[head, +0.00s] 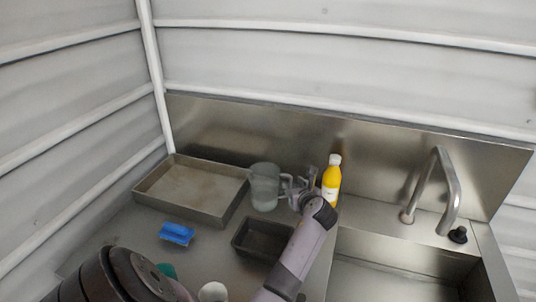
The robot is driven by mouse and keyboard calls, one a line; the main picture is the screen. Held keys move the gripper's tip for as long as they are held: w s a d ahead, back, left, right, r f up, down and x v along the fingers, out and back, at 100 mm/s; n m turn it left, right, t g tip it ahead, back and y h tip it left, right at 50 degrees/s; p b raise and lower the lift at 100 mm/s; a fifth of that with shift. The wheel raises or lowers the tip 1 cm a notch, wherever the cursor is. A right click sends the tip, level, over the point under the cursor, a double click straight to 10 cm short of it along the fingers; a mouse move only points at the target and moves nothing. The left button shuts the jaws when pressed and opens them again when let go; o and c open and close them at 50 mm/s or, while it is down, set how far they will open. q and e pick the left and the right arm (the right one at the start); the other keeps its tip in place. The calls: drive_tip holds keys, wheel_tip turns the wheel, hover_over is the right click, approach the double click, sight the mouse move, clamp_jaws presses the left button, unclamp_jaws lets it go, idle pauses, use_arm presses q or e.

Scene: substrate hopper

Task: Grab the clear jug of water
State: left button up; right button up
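The clear jug (264,188) stands upright on the steel counter, just right of a large metal tray. It looks like a see-through pitcher with its handle side to the right; how much water is in it is hard to make out. My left gripper (296,187) is at the jug's right side, by the handle. Its fingers overlap the handle in the picture, so I cannot tell whether they are touching it, open or shut. My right gripper is not in view.
A yellow bottle with a white cap (331,181) stands close right of my gripper. A large shallow tray (143,193), a blue brush-like object (177,233) and a small dark pan (244,250) are nearby. A faucet (452,192) and sink are at right.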

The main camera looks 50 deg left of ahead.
use_arm(q)
drive_tip(key=shift+x, duration=1.35)
drive_tip(key=shift+d, duration=0.1)
drive_tip(key=shift+s, duration=0.1)
drive_tip(key=shift+c, duration=0.2)
clamp_jaws()
